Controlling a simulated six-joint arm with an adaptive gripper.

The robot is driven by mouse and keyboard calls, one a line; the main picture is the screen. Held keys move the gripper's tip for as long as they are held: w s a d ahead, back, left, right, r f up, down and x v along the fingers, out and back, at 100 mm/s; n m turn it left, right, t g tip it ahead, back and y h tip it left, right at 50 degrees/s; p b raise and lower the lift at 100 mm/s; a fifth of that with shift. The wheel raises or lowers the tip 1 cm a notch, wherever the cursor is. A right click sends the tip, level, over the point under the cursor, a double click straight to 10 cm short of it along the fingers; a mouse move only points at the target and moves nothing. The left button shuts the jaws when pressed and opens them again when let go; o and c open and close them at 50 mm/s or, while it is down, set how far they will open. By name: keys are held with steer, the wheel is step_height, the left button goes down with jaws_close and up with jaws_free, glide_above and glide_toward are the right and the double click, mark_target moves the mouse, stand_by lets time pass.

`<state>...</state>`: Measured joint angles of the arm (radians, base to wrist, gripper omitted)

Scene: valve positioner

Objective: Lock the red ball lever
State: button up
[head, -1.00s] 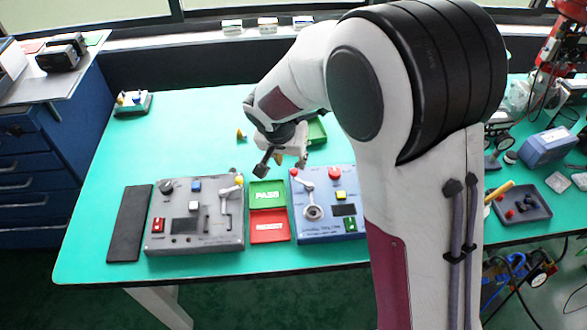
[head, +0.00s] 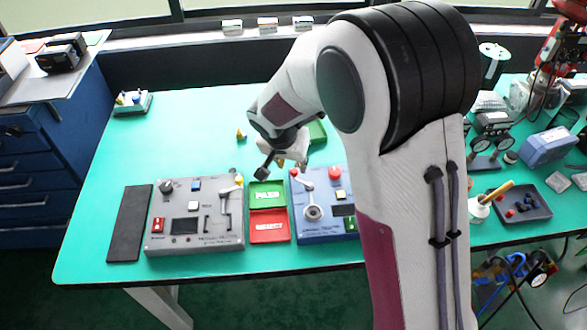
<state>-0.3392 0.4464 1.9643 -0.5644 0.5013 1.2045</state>
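The red ball lever is on the blue control box (head: 328,232) at the front middle of the table. Its red ball (head: 294,172) is at the box's upper left, and its pale arm (head: 305,183) slopes down right toward a round pivot (head: 313,212). My gripper (head: 280,170) hangs above and just left of the red ball, pointing down. Its fingers look spread, with nothing seen between them, though the far finger is partly unclear. I cannot tell the gap between gripper and ball. My arm hides part of the blue box's right side.
A grey control box (head: 195,240) with a yellow ball lever (head: 239,180) stands left. A green PASS tray (head: 267,187) and red REJECT tray (head: 268,238) lie between the boxes. A black mat (head: 130,222) lies far left. The back left of the table is mostly clear.

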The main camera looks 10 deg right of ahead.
mark_target(294, 171)
steer(key=shift+x, duration=2.6)
jaws_close()
